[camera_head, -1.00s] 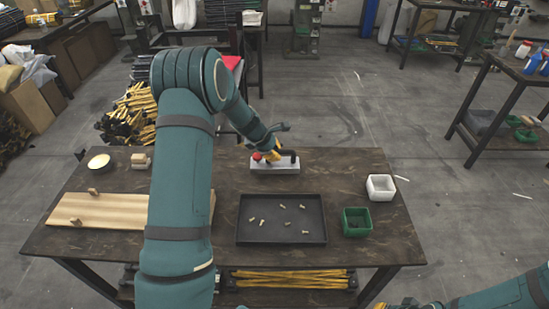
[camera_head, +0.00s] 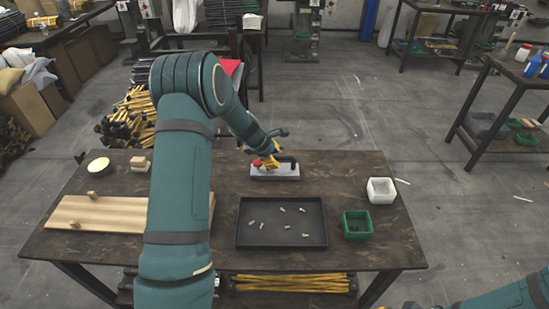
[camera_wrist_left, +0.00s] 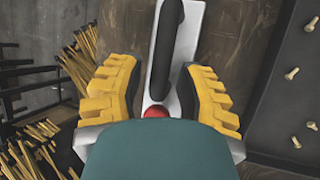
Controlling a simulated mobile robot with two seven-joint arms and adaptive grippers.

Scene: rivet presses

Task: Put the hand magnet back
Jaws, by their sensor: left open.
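The hand magnet (camera_head: 286,174) is a pale grey block with a black handle and a red knob. It sits upright near the table's back edge, behind the black tray (camera_head: 241,241). In the left wrist view the magnet's black handle (camera_wrist_left: 165,45) points away from me, with the red knob at its near end. My left gripper (camera_head: 268,160) is over the magnet's left end. Its yellow fingers (camera_wrist_left: 158,95) are open, one on each side of the knob, with gaps to the handle. Of my right gripper, only a sliver shows at the bottom edge; its jaws cannot be made out.
The tray holds several small brass-coloured rivets. A white bin (camera_head: 381,190) and a green bin (camera_head: 357,224) stand at the right. A wooden board (camera_head: 120,212), a round tin (camera_head: 98,166) and small wooden blocks (camera_head: 139,162) lie at the left. Table room right of the magnet is clear.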

